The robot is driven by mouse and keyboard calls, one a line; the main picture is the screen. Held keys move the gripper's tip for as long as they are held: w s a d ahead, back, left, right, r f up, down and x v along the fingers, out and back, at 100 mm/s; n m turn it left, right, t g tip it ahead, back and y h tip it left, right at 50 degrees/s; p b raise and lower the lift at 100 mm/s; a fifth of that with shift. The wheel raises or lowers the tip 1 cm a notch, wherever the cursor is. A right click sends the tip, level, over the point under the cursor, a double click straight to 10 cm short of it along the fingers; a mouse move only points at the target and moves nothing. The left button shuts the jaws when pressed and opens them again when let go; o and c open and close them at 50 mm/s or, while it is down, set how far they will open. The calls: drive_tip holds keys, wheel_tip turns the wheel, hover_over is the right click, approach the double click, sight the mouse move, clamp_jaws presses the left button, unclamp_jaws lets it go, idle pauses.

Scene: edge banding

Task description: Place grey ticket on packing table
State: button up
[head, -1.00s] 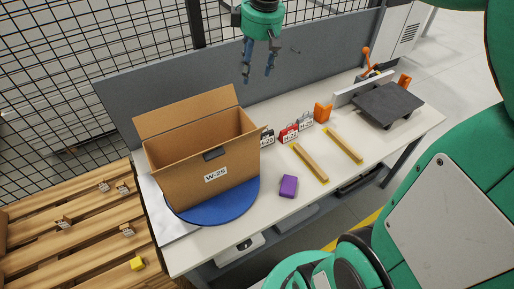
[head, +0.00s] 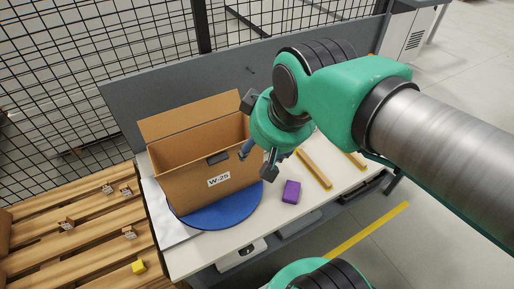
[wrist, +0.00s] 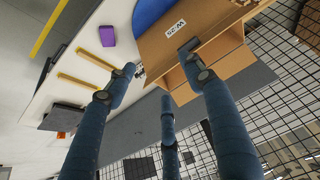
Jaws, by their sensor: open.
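The grey ticket cannot be made out now; my arm covers the back middle of the table in the head view. My gripper (head: 257,161) is open above the packing table (head: 222,243), in front of the right side of the cardboard box. In the wrist view its open fingers (wrist: 162,72) reach towards the box and the tabletop, with nothing visible held. A small part of some item shows beside the left fingertip, too hidden to identify.
The open box marked W-25 (head: 190,185) stands on a blue disc (head: 225,216). A purple block (head: 291,192) and yellow-edged strips (head: 315,168) lie to the right. A wooden pallet (head: 90,235) with small tags and a yellow cube (head: 139,267) is at left.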

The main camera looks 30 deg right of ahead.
drive_tip(key=shift+s+a+f+m, duration=0.15)
drive_tip(key=shift+s+f, duration=0.2)
drive_tip(key=shift+s, duration=0.15)
drive_tip(key=shift+s+a+f+m, duration=0.15)
drive_tip(key=shift+s+f, duration=0.15)
drive_tip(key=shift+s, duration=0.15)
drive_tip(key=shift+f, duration=0.1)
wheel_tip(320, 180, down, 7)
drive_tip(key=b, duration=0.6)
drive_tip(key=shift+r+b, duration=0.2)
drive_tip(key=shift+b, duration=0.2)
